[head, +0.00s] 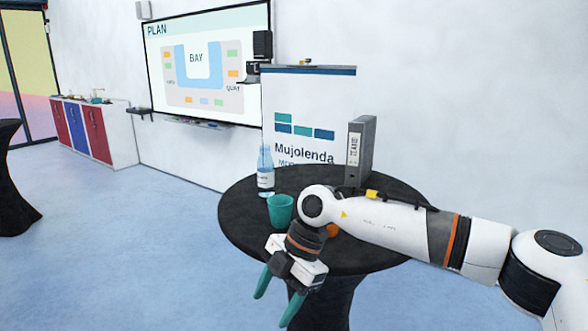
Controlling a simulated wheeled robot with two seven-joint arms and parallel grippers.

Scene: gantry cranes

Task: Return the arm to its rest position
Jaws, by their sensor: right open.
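My right arm (395,226) reaches in from the right edge, across the front of a round black table. My right gripper (275,298) hangs at its end, pointing down, with its two green fingers spread apart and nothing between them. It is in front of the table's near left edge, below the teal cup. My left gripper is not in view.
The black table (237,207) holds a clear bottle (265,172), a teal cup (280,209) and a grey binder (361,150). An orange thing (332,231) is mostly hidden by my arm. Another dark table (14,185) stands far left; floor between is clear.

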